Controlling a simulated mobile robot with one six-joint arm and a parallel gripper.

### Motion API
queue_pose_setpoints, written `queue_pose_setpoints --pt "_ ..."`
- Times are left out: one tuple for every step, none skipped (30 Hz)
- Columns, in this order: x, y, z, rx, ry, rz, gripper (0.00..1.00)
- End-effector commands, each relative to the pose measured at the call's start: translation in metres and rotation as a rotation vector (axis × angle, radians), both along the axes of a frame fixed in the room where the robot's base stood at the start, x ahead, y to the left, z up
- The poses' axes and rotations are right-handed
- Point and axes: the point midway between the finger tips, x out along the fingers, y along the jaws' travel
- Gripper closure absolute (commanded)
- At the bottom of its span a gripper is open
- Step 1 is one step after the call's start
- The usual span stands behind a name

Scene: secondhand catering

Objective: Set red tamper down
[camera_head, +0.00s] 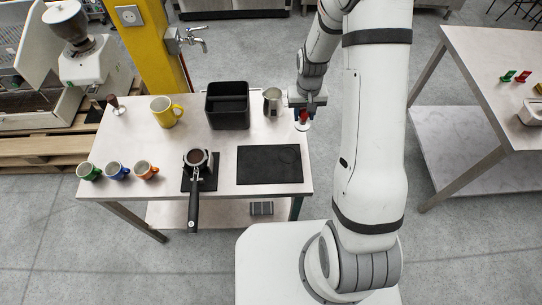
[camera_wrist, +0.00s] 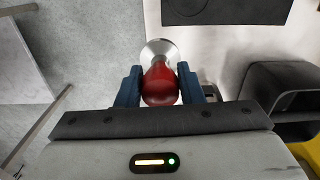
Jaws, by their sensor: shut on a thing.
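The red tamper (camera_wrist: 160,84) has a rounded red handle and a round metal base (camera_wrist: 159,48). My gripper (camera_wrist: 160,88) is shut on its handle, with one blue finger on each side. In the head view the tamper (camera_head: 303,116) hangs base down from my gripper (camera_head: 303,108), at the right edge of the light table (camera_head: 222,146). In the wrist view its base overlaps the table's edge line. I cannot tell whether the base touches the tabletop.
A metal pitcher (camera_head: 272,101) and a black bin (camera_head: 228,108) stand left of my gripper. A black mat (camera_head: 262,168) lies nearer, with a portafilter (camera_head: 196,160) beside it. A yellow mug (camera_head: 160,116) and several small cups stand farther left. Floor lies right of the table.

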Motion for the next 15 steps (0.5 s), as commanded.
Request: queue_pose_setpoints --pt "0.000 -0.002 0.000 0.000 -0.001 -0.004 0.98" --pt "0.000 -0.002 0.000 0.000 -0.001 -0.006 0.98" --pt "0.000 -0.003 0.000 0.000 -0.001 -0.009 0.98" --pt "0.000 -0.004 0.000 0.000 -0.001 -0.010 0.98" --pt "0.000 -0.005 0.000 0.000 -0.001 -0.011 0.98" --pt "0.000 -0.005 0.000 0.000 -0.001 -0.015 0.98" --pt "0.000 -0.004 0.000 0.000 -0.001 -0.021 0.98" --pt "0.000 -0.003 0.000 0.000 -0.002 -0.029 0.98" --pt "-0.001 0.001 0.000 0.000 -0.003 -0.048 0.98" --pt "-0.003 0.004 0.000 0.000 -0.004 -0.068 0.98" --pt "-0.004 0.009 0.000 0.000 -0.005 -0.092 0.98" --pt "-0.007 0.016 0.001 0.001 -0.004 -0.131 0.98" --pt "-0.010 0.022 0.002 0.001 -0.006 -0.168 0.98" --pt "-0.013 0.029 0.003 0.001 -0.006 -0.206 0.98" --pt "-0.018 0.039 0.005 0.002 -0.007 -0.263 0.98"
